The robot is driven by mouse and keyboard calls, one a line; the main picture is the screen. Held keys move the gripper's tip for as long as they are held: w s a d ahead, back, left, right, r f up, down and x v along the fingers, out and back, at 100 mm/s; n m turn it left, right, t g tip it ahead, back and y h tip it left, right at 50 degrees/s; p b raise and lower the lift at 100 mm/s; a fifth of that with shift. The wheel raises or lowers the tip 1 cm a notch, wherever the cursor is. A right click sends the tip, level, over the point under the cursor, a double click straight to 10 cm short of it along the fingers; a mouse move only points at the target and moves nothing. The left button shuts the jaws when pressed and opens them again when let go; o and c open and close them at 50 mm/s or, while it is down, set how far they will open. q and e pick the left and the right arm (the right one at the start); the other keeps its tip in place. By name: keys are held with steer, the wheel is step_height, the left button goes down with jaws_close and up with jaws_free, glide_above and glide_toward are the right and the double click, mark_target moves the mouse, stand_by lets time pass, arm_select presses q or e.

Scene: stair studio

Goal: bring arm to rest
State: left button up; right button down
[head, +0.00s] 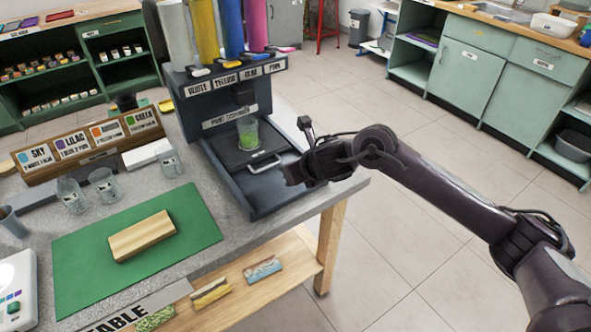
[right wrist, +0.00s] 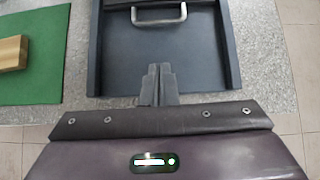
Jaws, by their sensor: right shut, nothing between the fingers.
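My right arm comes in from the right in the head view, and its gripper (head: 291,174) is over the front right part of the dark paint dispenser (head: 225,160). In the right wrist view the gripper's two fingers (right wrist: 158,84) are together with nothing between them, over the front edge of the dispenser's dark tray (right wrist: 165,50). A clear cup (head: 248,133) with green paint in it stands in the dispenser, behind a metal handle (head: 264,161). The handle also shows in the right wrist view (right wrist: 159,20). My left gripper is not in view.
A wooden block (head: 142,236) lies on a green mat (head: 190,222) on the grey table. Several empty clear cups (head: 104,185) stand behind the mat, near a wooden rack of colour cards (head: 90,146). Painted blocks (head: 262,269) lie on the lower shelf. Open floor (head: 400,240) is right of the table.

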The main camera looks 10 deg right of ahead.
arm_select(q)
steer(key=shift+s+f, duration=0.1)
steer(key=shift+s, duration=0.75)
arm_select(e)
steer(key=shift+s+d+r, duration=0.15)
steer(key=shift+s+r, duration=0.25)
